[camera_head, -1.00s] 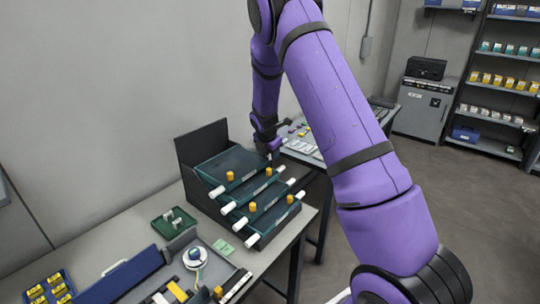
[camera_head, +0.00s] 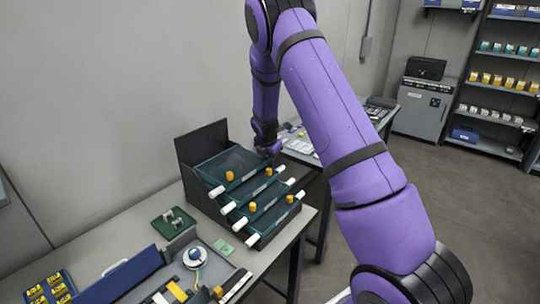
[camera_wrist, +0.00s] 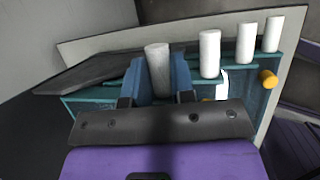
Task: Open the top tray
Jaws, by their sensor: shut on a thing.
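A stack of stepped teal trays stands in a black rack (camera_head: 202,143) on the near table. The top tray (camera_head: 235,163) is the highest, with an orange knob (camera_head: 230,176) and a white peg (camera_head: 217,191) at its near left corner. My gripper (camera_head: 270,153) is at the right end of the top tray, partly hidden by my wrist. In the wrist view its blue fingers (camera_wrist: 158,72) are shut on a white peg (camera_wrist: 158,60), one finger on each side. More white pegs (camera_wrist: 209,52) stand in a row to the right. The tray's inside is only partly visible.
Lower trays (camera_head: 262,208) step out below, with white pegs and orange knobs close by. A green dish (camera_head: 173,223) and a splicing work tray (camera_head: 205,265) lie on the table (camera_head: 120,235) at left. A second table (camera_head: 385,117) stands behind.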

